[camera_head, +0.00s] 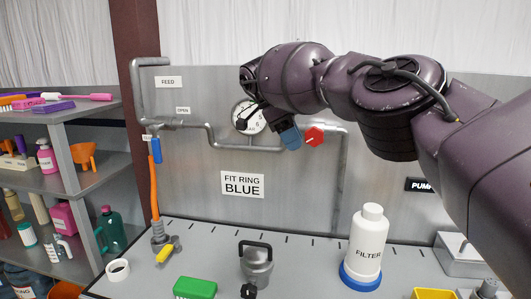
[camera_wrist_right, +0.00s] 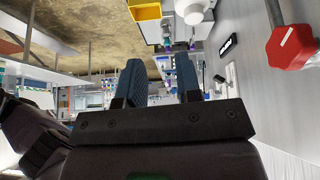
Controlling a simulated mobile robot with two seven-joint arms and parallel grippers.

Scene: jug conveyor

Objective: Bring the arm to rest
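My right arm reaches in from the right in the head view. Its gripper (camera_head: 290,138), with blue fingers, is in front of the wall panel (camera_head: 300,190), near the gauge and the red knob. In the right wrist view the two blue fingers of the gripper (camera_wrist_right: 160,78) stand apart with nothing between them. My left gripper is not seen in either view.
A white FILTER jug (camera_head: 371,235) stands in a blue ring (camera_head: 360,279) on the bench. A red knob (camera_head: 314,137) is close to the right gripper. Shelves (camera_head: 70,183) stand left.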

